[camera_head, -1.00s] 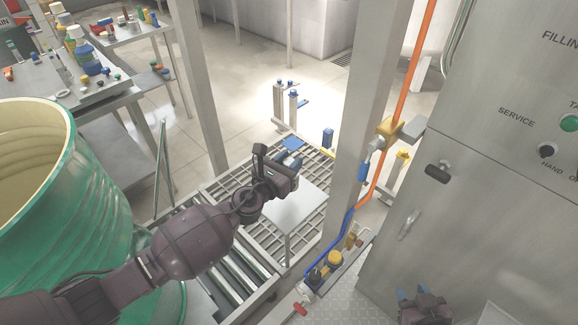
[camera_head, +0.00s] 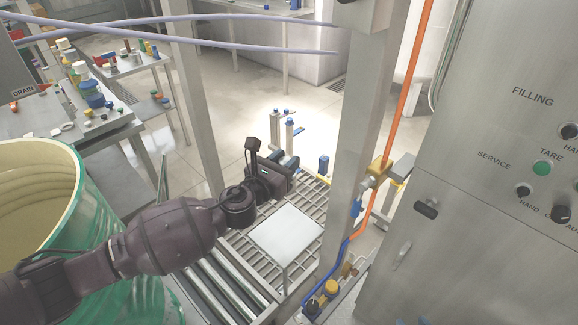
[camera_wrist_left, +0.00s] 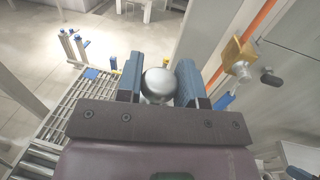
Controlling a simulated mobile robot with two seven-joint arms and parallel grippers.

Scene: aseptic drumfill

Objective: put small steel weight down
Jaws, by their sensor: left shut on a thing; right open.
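The small steel weight (camera_wrist_left: 158,85) shows in the left wrist view as a rounded shiny piece between the two blue-grey fingers. My left gripper (camera_wrist_left: 160,84) is shut on it. In the head view my left gripper (camera_head: 287,162) is over the far part of the grating, beyond the small white square platform (camera_head: 287,236). The weight is hidden there by the gripper body. My right gripper is almost wholly out of the head view; only small blue bits (camera_head: 412,322) show at the bottom edge.
A green drum (camera_head: 105,215) stands at the left beside the roller conveyor (camera_head: 222,282). A steel post (camera_head: 352,130) with an orange hose (camera_head: 408,95) and a control cabinet (camera_head: 480,230) stand at the right. Blue-topped stands (camera_head: 289,135) are behind the gripper. The white platform is bare.

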